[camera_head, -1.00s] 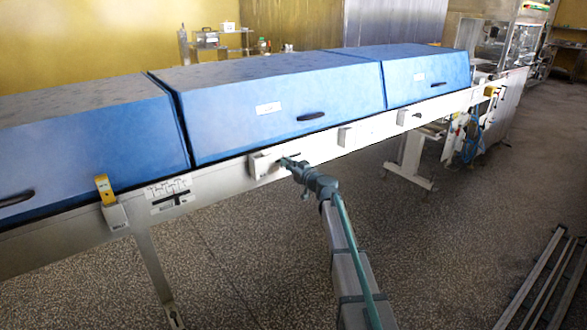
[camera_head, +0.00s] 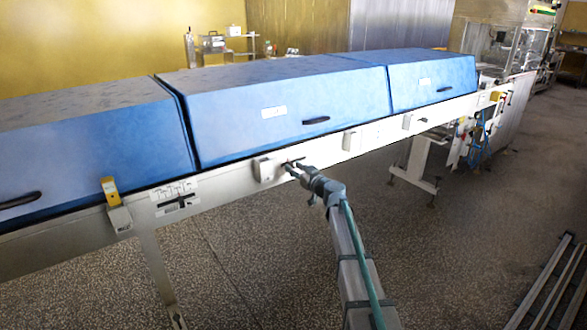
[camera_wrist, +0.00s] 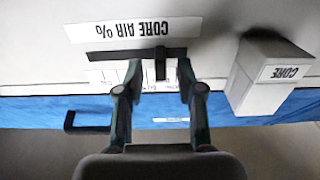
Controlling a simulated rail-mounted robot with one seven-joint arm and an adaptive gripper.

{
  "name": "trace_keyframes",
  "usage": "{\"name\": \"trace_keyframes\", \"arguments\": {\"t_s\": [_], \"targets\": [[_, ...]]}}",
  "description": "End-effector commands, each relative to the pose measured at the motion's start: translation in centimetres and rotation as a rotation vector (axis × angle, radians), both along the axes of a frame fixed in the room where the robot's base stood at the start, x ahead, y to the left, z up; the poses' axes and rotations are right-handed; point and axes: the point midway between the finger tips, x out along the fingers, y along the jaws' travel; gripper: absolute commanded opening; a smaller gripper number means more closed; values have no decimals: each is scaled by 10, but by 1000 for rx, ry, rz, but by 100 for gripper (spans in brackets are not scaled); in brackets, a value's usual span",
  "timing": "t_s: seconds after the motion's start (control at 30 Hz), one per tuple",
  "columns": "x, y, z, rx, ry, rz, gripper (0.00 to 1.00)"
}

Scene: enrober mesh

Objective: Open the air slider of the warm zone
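In the wrist view, a dark slider slot (camera_wrist: 105,56) runs along a pale panel, under an upside-down label "CORE AIR %" (camera_wrist: 132,30). A black slider knob (camera_wrist: 160,64) stands up from the slot. My gripper (camera_wrist: 159,76) is open, its fingertips on either side of the knob with visible gaps; depth to the panel is hard to judge. In the head view, my gripper (camera_head: 287,167) is at the white side rail (camera_head: 225,184), just right of a small box (camera_head: 266,169). Another slider plate (camera_head: 177,199) sits further left; its label is unreadable.
The box beside the slot reads "CORE" (camera_wrist: 276,73). Blue hoods (camera_head: 290,95) with dark handles stand above the rail. A box with a yellow top (camera_head: 110,189) is at left. More rail fittings (camera_head: 411,122) are at right. The floor in front is mostly open; metal bars lie at right.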

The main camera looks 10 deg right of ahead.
Motion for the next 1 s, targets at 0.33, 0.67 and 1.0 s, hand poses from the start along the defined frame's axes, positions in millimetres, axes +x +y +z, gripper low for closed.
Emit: {"name": "trace_keyframes", "arguments": {"t_s": [0.33,0.67,1.0], "targets": [[-57,-28,0,0,0,-2,38],[-95,-48,0,0,0,1,38],[-96,-50,0,0,0,1,38]]}}
